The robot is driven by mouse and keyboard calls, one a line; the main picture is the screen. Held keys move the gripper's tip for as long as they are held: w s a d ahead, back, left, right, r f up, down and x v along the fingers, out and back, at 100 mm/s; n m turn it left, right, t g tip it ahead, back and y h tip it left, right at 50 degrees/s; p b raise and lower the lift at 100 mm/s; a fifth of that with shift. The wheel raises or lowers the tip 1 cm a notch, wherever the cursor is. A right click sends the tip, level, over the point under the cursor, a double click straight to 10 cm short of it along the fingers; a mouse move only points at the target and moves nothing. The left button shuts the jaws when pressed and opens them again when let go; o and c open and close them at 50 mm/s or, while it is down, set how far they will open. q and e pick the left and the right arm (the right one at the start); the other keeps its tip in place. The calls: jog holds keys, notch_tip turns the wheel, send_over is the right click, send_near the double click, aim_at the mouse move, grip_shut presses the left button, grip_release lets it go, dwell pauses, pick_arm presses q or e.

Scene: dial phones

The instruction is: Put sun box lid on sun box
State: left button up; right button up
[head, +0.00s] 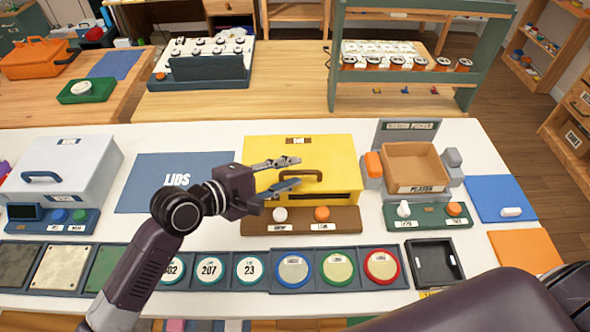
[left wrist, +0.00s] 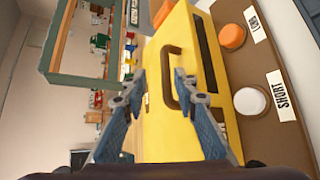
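A yellow box (head: 262,150) with a brown handle (head: 302,175) on its top stands at mid table, with a dark slot along its front. It is likely the sun box; its small label is too small to read. I cannot tell the lid from the body by a seam. My left gripper (head: 298,172) is open at the handle, its two fingers apart. In the left wrist view the fingers (left wrist: 160,74) reach to the handle (left wrist: 167,80); contact is unclear. The blue mat marked LIDS (head: 140,192) is bare of any lid. My right gripper is out of view.
A brown panel with white and orange buttons (head: 300,221) lies before the yellow box. A white box (head: 85,160) stands left, and a PLATES tray (head: 415,165) right. Round dials and square plates fill a front row (head: 210,268). A green rack (head: 335,75) stands behind.

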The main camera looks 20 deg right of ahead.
pick_arm(q)
jog(key=v, duration=1)
jog(key=shift+b, duration=0.35)
